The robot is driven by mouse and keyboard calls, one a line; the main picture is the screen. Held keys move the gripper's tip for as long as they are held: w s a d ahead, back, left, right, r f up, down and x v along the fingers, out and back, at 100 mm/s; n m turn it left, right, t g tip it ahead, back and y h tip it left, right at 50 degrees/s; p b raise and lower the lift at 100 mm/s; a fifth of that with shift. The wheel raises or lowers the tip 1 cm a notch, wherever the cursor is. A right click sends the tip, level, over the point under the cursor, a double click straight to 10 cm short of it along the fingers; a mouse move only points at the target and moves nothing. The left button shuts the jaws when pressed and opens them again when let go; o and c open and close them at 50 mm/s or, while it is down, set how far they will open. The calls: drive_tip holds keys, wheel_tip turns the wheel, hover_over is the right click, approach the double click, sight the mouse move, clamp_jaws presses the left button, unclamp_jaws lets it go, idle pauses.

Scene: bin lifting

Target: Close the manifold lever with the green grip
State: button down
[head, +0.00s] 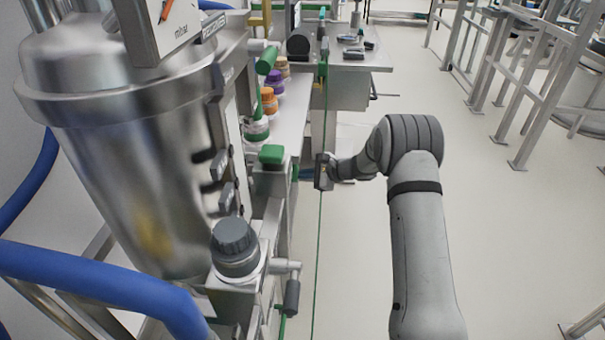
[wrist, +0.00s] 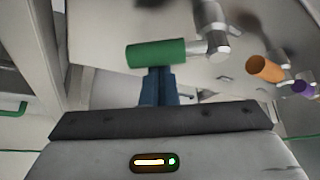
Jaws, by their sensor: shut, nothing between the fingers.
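The green grip (wrist: 156,53) of the manifold lever lies nearly level across the upper middle of the wrist view. Its right end joins a metal valve stem (wrist: 216,38). In the head view a green grip (head: 271,154) sticks out from the manifold, just left of my gripper. My gripper (wrist: 160,72) shows as blue fingers shut together with nothing between them. Their tips meet the lower edge of the green grip in the picture; whether they touch it I cannot tell. In the head view my gripper (head: 304,172) is side-on and its fingers are mostly hidden.
Orange (wrist: 265,68) and purple (wrist: 303,87) grips stand to the right in the wrist view. In the head view a large steel vessel (head: 130,130) and a blue hose (head: 100,285) fill the left. A bench (head: 350,62) stands behind.

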sight(295, 172)
drive_tip(key=shift+s+r+m+g+p, duration=0.15)
drive_tip(key=shift+r+m+g+p, duration=0.2)
drive_tip(key=shift+p, duration=0.4)
drive_tip(key=s+r+m+g+p, duration=0.1)
drive_tip(key=p, duration=0.1)
drive_tip(key=shift+r+m+g+p, duration=0.25)
drive_tip(key=shift+r+p, duration=0.1)
drive_tip(key=shift+s+a+r, duration=0.1)
drive_tip(key=shift+r, duration=0.25)
idle(0.3)
